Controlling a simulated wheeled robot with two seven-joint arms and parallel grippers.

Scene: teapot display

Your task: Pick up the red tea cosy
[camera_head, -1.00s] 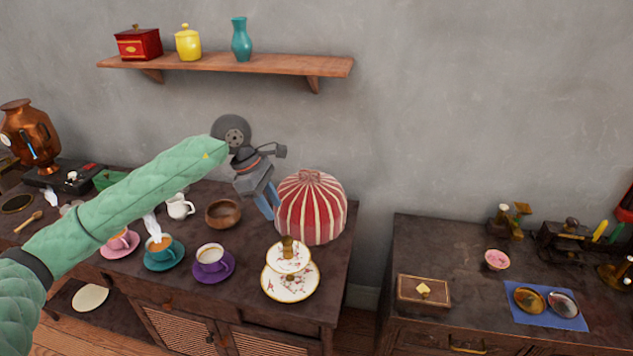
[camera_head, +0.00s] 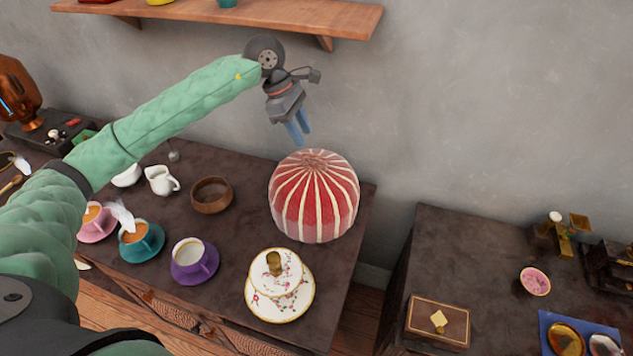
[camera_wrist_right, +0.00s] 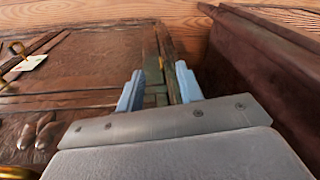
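The red tea cosy (camera_head: 314,200), a striped red and cream dome, stands upright near the right end of the left cabinet's dark top in the head view. My left gripper (camera_head: 299,138) is just above and slightly left of the cosy's crown in the picture. Its two blue fingers point down, look parted, and hold nothing. A small gap shows between the fingertips and the cosy. My right gripper (camera_wrist_right: 160,85) shows in the right wrist view, with its blue fingers wide apart and nothing between them. The cosy is not in that view.
A tiered floral plate (camera_head: 299,303) stands in front of the cosy. A wooden bowl (camera_head: 211,196), a white jug (camera_head: 161,180) and a purple cup (camera_head: 195,260) are to its left. A wall shelf (camera_head: 240,14) is above. A gap separates the right cabinet (camera_head: 455,250).

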